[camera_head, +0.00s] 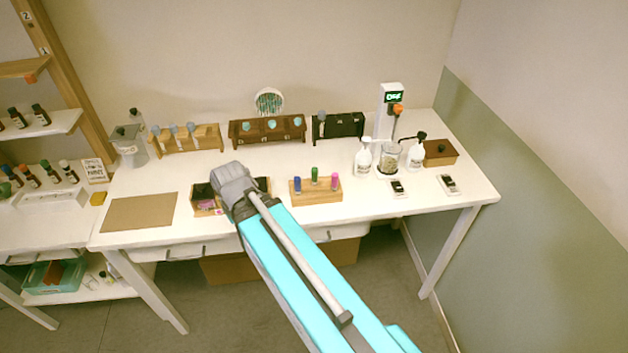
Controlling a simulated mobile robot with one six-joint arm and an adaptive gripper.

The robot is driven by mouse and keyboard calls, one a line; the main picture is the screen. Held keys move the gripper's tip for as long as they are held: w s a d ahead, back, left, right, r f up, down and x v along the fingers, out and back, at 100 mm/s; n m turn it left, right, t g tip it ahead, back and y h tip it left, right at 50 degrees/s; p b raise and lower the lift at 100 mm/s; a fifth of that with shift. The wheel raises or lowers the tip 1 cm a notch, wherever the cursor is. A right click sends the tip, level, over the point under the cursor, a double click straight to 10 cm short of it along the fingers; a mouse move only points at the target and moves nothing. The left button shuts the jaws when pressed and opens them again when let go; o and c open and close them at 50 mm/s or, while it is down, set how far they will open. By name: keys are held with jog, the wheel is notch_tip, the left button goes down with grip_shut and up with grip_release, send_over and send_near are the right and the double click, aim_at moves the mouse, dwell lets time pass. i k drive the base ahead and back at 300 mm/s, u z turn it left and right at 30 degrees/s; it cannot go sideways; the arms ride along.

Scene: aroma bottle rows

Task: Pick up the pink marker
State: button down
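The pink marker (334,181) stands upright at the right end of a light wooden block (316,195) near the front of the white table. A green marker (314,175) and a blue marker (297,184) stand in the same block to its left. My arm reaches in from the bottom, and its grey end (234,187) is left of the block, over a dark wooden tray. My gripper's fingers are hidden behind the arm end, so I cannot see whether they are open or shut.
A brown mat (139,213) lies at the table's left. Wooden bottle racks (266,131) line the back. White pump bottles (364,158), a glass beaker (388,158) and a brown box (440,153) stand at the right. The dark tray (262,185) is partly hidden by my arm.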

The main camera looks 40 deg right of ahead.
aim_at(335, 175)
jog(key=k, duration=0.5)
jog(key=z, duration=0.6)
jog(key=i, duration=0.3)
jog(key=z, duration=0.25)
